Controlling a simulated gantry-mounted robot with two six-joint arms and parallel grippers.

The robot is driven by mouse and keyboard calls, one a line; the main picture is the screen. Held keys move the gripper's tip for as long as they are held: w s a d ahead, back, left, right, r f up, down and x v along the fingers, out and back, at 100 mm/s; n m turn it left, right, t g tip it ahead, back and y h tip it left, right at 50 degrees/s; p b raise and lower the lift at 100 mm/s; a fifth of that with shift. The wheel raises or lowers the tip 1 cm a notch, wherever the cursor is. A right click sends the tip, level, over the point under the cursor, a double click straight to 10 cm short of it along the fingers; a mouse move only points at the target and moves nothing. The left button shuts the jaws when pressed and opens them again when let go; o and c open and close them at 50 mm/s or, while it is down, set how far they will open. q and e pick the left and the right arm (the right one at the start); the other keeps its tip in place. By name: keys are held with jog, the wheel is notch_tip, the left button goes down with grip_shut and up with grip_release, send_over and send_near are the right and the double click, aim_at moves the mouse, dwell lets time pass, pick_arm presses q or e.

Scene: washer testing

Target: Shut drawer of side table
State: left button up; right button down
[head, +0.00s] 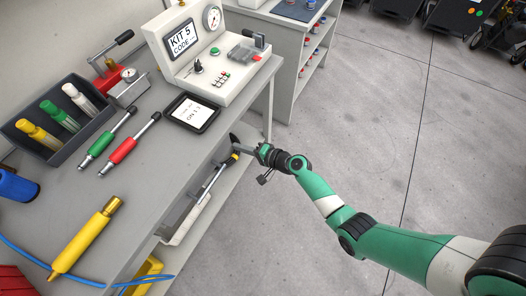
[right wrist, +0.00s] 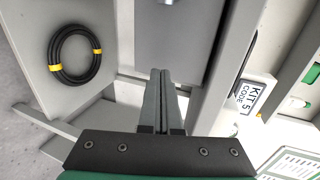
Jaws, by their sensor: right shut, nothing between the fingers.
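The grey side table (head: 150,185) runs along the left of the head view. Under its right edge is an opening with a pale tray-like part (head: 186,222); I cannot tell for sure whether this is the drawer or how far it stands out. My right gripper (head: 236,141) is beside the table's right side, below the top. In the right wrist view its fingers (right wrist: 161,98) are together and empty. Beyond them is a grey panel (right wrist: 178,35) with a small metal knob at the top edge; contact with it cannot be told. My left gripper is not in view.
On the top are the KIT 5 test box (head: 205,55), a tablet (head: 192,113), a tray of bottles (head: 30,135), and coloured tools. A black cable coil (right wrist: 75,55) hangs on a side panel. A white shelf unit (head: 295,50) stands behind.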

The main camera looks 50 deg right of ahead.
jog(key=p+v, duration=0.3)
jog(key=v, duration=0.8)
jog(key=shift+s+f+p, duration=0.2)
jog(key=shift+p, duration=0.15)
jog(key=shift+a, duration=0.1)
